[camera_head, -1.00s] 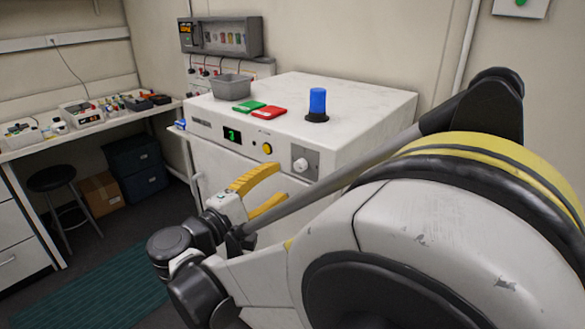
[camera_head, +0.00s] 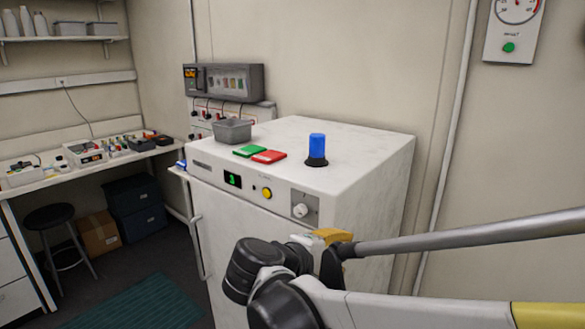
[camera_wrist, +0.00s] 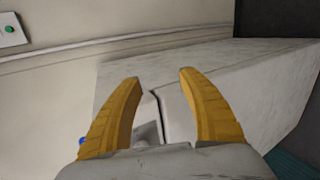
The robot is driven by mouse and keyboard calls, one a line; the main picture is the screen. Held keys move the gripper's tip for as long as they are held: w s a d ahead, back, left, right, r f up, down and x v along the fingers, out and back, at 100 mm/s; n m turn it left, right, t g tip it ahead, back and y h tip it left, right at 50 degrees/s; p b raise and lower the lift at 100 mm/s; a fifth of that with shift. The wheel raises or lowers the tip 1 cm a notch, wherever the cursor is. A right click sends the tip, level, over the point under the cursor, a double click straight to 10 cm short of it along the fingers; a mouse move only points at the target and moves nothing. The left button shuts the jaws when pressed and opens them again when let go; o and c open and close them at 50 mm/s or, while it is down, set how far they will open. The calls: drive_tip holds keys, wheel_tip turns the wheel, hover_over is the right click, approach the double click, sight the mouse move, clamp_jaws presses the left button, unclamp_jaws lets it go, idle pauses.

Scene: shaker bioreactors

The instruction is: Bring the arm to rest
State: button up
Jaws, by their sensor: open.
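My gripper (camera_wrist: 158,80) shows in the wrist view with its two yellow fingers spread apart and nothing between them. In the head view only a bit of its yellow fingers (camera_head: 334,236) shows, past my dark wrist joints, in front of the right part of the white cabinet's face. The white cabinet (camera_head: 372,150) stands behind my gripper, and its top and side also fill much of the wrist view (camera_wrist: 220,70). I cannot tell how far the fingers are from the cabinet. My arm reaches in from the lower right of the head view.
On the cabinet top are a grey bin (camera_head: 232,131), a green pad (camera_head: 249,151), a red pad (camera_head: 269,157) and a blue beacon (camera_head: 317,149). A workbench (camera_head: 95,163) with instruments and a black stool (camera_head: 50,217) stand left. Open floor with a green mat (camera_head: 140,302) lies between.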

drive_tip(key=s+d+f+m+g+y, duration=0.1)
drive_tip(key=s+d+f+m+y, duration=0.2)
drive_tip(key=s, duration=0.6)
drive_tip(key=s+d+f+m+g+y, duration=0.1)
drive_tip(key=s+d+f+m+y, duration=0.3)
drive_tip(key=s+d+m+y, duration=0.1)
drive_tip(key=shift+s+d+f+m+y, duration=0.3)
drive_tip(key=shift+s+d+m, duration=0.5)
drive_tip(key=shift+s+m, duration=0.8)
drive_tip(key=shift+s+n, duration=0.3)
idle(4.7)
